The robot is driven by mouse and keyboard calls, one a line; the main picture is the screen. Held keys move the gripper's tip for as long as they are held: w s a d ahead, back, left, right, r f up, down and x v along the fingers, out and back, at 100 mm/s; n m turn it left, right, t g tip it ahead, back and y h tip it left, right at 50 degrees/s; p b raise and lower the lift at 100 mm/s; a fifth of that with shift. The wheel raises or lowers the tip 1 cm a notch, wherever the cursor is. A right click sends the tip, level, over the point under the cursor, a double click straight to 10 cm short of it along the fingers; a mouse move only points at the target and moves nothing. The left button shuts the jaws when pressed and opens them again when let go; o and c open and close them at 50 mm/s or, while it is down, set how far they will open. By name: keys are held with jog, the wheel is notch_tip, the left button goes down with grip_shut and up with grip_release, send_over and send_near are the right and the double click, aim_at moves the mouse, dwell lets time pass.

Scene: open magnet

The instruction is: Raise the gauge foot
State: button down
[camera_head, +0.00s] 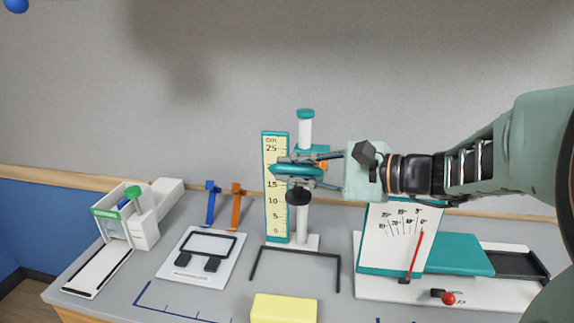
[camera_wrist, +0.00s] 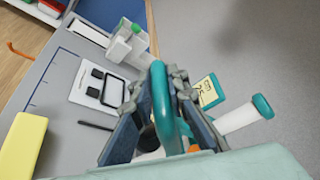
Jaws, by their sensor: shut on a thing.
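The height gauge has a pale yellow cm scale (camera_head: 275,205) on a teal back and a white post with a teal cap (camera_head: 305,113). It stands upright at the middle of the table. My gripper (camera_head: 287,171) is shut on the gauge's teal handle (camera_head: 296,169), between roughly the 15 and 25 marks. In the wrist view the handle (camera_wrist: 161,100) is a teal loop between my two fingers (camera_wrist: 155,92). The dark round gauge foot (camera_head: 298,197) hangs just below the handle, well above the base. My fingers partly hide the carriage and post.
A yellow block (camera_head: 284,308) lies in front of the gauge, near a black open frame outline (camera_head: 295,251). A white panel with black pads (camera_head: 198,258) and a white-green device (camera_head: 126,216) stand left. A dial board with red pointer (camera_head: 398,235) stands right, under my arm.

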jog(key=c, duration=1.9)
grip_release()
jog(key=shift+d, duration=0.1)
jog(key=v, duration=1.2)
jog(key=shift+r, duration=0.1)
